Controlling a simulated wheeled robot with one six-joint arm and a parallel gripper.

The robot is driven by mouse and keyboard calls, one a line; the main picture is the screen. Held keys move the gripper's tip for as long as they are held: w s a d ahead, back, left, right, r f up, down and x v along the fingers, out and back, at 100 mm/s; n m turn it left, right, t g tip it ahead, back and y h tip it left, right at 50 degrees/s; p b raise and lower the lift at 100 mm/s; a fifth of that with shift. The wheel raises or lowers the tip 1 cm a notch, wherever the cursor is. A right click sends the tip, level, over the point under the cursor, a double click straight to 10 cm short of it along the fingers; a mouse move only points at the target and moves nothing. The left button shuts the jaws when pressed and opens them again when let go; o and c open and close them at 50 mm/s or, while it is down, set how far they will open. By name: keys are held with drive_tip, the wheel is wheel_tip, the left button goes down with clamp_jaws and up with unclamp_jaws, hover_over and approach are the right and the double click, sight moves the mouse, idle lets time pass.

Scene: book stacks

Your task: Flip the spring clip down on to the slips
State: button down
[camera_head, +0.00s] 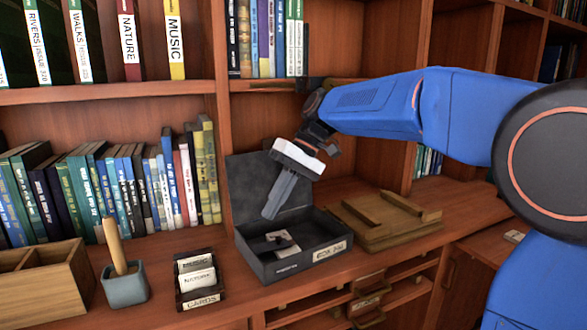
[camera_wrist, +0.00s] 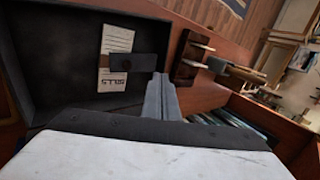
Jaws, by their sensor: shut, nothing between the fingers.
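The dark box (camera_head: 300,268) stands on the shelf ledge with its lid (camera_head: 250,182) raised at the back. A small pile of pale slips (camera_head: 284,243) lies inside; in the wrist view the slips (camera_wrist: 115,42) carry printed lines and lettering. The spring clip (camera_wrist: 130,62) is a dark pad on a brownish strip that crosses over the slips there. I cannot tell whether it presses on them. My gripper (camera_head: 268,214) points down over the box, shut and empty. In the wrist view its fingertips (camera_wrist: 158,80) appear beside the strip's right end; contact is unclear.
A card holder (camera_head: 199,282), a blue-grey pot (camera_head: 124,287) with a wooden stick and a wooden tray (camera_head: 45,285) stand left of the box. A wooden board with rails (camera_head: 385,220) lies to its right. Books line the shelf behind; drawers (camera_head: 365,290) sit below.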

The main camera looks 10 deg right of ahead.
drive_tip(key=v, duration=1.5)
drive_tip(key=shift+s+d, duration=0.1)
drive_tip(key=shift+d, duration=0.05)
